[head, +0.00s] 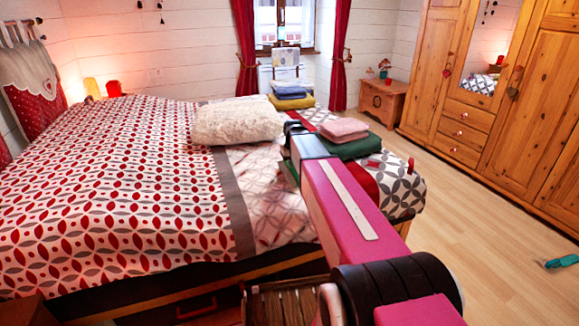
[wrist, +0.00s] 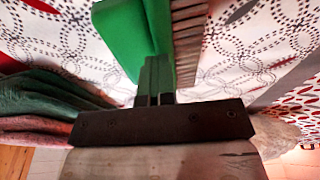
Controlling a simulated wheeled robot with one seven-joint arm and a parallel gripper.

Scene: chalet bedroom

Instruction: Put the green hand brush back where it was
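The green hand brush (wrist: 130,35) fills the upper middle of the wrist view, with its brown bristles (wrist: 187,45) on the right side. My gripper (wrist: 155,85) has its fingers close together on the brush's near part and looks shut on it. The brush is over the patterned bed cover; whether it touches the cover I cannot tell. In the head view my arm reaches over the foot of the bed (head: 120,190), and its links hide most of the gripper. A bit of green (head: 289,173) shows left of the arm; I cannot tell if it is the brush.
Folded pink and green cloths (head: 345,145) lie on the bed right of my arm; a stack also shows left in the wrist view (wrist: 45,105). A fluffy pillow (head: 238,120) lies left. A small green object (head: 562,261) lies on the otherwise clear floor, before the wardrobe (head: 470,110).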

